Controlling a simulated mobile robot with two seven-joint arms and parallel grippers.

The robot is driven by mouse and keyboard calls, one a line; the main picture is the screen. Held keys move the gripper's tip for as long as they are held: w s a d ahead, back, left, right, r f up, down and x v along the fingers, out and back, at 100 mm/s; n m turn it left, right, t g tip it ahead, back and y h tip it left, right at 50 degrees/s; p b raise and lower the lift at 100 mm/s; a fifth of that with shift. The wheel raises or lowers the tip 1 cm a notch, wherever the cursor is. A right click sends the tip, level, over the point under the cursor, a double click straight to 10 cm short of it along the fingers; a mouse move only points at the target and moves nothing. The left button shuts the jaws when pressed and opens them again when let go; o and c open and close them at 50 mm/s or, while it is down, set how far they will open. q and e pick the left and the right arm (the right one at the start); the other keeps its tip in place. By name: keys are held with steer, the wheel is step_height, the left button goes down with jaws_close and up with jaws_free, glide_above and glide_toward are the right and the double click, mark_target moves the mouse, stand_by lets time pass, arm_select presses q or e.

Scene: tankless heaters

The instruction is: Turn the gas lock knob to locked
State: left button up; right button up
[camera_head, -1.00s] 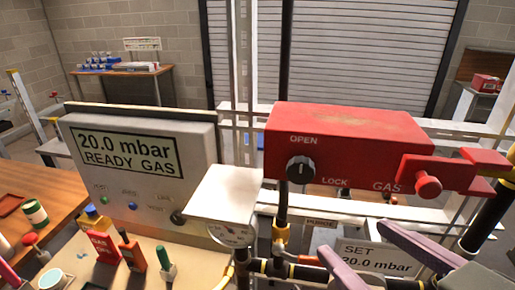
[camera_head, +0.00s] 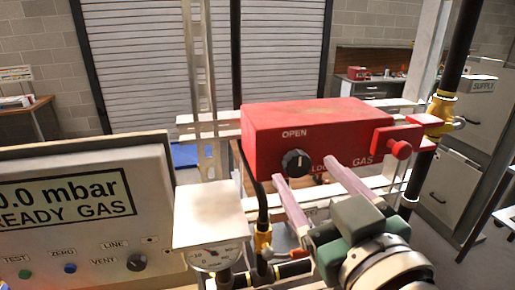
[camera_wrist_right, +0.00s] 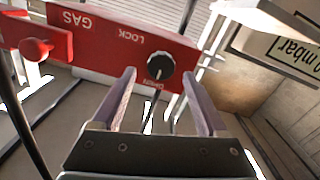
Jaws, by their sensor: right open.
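The black gas lock knob (camera_head: 296,162) is on the front of the red gas box (camera_head: 320,130), between the OPEN and LOCK labels. Its white mark points up toward OPEN. My right gripper (camera_head: 306,171) is open and empty, its pale purple fingers reaching toward the box front from below right. In the right wrist view the knob (camera_wrist_right: 160,66) shows just beyond and between the fingertips (camera_wrist_right: 159,73). The fingers look apart from the knob, though the exact gap is hard to judge. My left gripper is not in view.
A red plunger (camera_head: 398,149) sticks out at the box's right end. A pale plate (camera_head: 210,215) above a round gauge (camera_head: 212,257) stands left of the gripper. A display panel (camera_head: 80,240) is at the left. Pipes with yellow fittings (camera_head: 440,112) run beside and below the box.

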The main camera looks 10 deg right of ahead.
mark_target(296, 163)
steer(key=shift+w+a, duration=0.1)
steer(key=shift+w, duration=1.25)
steer(key=shift+c, duration=0.3)
jaws_close()
